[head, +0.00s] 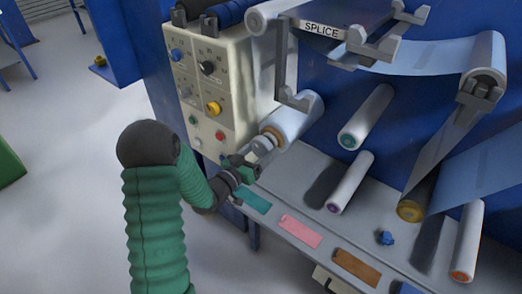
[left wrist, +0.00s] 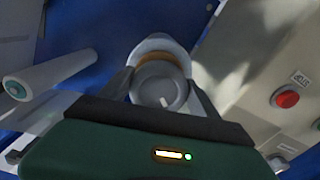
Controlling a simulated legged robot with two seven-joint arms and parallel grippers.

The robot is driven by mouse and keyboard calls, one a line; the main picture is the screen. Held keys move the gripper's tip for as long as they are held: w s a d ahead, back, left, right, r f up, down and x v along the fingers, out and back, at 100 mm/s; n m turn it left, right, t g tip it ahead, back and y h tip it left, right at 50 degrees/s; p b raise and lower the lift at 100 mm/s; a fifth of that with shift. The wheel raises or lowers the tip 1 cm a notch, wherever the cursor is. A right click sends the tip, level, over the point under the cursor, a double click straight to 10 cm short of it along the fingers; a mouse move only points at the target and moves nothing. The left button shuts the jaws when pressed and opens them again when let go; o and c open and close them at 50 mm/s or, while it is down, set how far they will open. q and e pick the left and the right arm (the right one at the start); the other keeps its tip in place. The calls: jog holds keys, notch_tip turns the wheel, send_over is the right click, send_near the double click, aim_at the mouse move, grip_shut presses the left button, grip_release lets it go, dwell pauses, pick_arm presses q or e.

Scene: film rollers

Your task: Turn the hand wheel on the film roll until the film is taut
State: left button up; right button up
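The film roll (head: 296,118) is a pale blue-white roller on the blue machine, below the SPLICE bar. Its grey hand wheel (head: 263,145) faces the left front, with an orange-brown ring behind it. My left gripper (head: 247,164) is just in front of and below the wheel, with its fingers apart. In the left wrist view the round grey hand wheel (left wrist: 160,84) lies between the two dark fingers, one on each side. I see no clear grip on it, and cannot tell whether the fingers touch its rim. My right gripper is not in view.
A control panel (head: 211,80) with knobs and buttons stands close left of the roll. The grey shelf (head: 300,205) below carries teal, pink and orange-brown patches (head: 357,267) and a small blue object (head: 386,238). White rollers (head: 367,117) stick out to the right. Open floor lies left.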

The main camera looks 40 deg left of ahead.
pick_arm(q)
jog(key=c, duration=0.6)
jog(key=n+p, duration=0.4)
jog(key=shift+r, duration=0.2)
jog(key=n+p, duration=0.3)
jog(key=n, duration=0.1)
jog(key=shift+d, duration=0.1)
jog(key=shift+s+n+p, duration=0.1)
jog(key=shift+n+p, duration=0.35)
jog(key=shift+n, duration=0.25)
jog(key=shift+f+n, duration=0.1)
jog(key=shift+n, duration=0.2)
